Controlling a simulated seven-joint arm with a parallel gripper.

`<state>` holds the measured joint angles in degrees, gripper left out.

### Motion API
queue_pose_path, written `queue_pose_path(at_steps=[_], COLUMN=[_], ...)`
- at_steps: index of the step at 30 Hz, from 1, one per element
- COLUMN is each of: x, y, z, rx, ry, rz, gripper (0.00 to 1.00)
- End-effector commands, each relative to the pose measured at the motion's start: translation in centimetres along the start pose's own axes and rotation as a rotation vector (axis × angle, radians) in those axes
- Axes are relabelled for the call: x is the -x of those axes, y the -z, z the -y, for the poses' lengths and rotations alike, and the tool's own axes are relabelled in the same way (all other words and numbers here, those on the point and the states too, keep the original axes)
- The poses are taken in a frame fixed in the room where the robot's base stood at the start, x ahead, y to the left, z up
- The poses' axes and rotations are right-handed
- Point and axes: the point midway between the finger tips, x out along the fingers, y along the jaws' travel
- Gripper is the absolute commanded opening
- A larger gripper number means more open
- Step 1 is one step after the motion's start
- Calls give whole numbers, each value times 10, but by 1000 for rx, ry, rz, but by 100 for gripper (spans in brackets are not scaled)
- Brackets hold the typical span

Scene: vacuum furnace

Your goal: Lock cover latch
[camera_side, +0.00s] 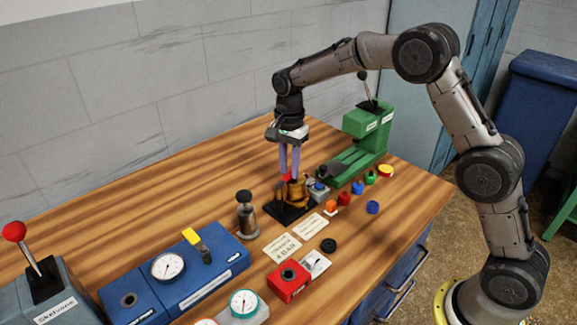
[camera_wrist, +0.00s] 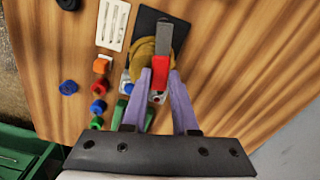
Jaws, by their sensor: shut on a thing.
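The latch is a grey bar with a red grip (camera_wrist: 160,72), lying across the brass round cover (camera_wrist: 139,64). The brass body (camera_side: 297,193) stands on a black base plate (camera_side: 275,211) near the middle of the bench. My gripper (camera_wrist: 160,78) has its two purple fingers on either side of the red grip. In the side view my gripper (camera_side: 289,174) points straight down over the brass body, with a bit of red between the fingertips. The fingers partly hide the latch there.
A green press (camera_side: 365,140) stands behind to the right. Coloured knobs (camera_side: 345,198) lie right of the plate, with white label cards (camera_side: 282,247) in front. A dark metal cylinder (camera_side: 246,215) and a blue gauge box (camera_side: 185,275) stand to the left. The back left bench is clear.

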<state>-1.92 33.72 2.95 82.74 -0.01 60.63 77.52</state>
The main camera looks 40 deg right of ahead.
Motion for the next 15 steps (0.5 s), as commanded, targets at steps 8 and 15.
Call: queue_pose_path(at_steps=[8,15], x=[2,1], y=[-1,-1], z=[-11,-13], rx=[-223,-270], ry=[3,2], rz=[0,0], gripper=[0,0])
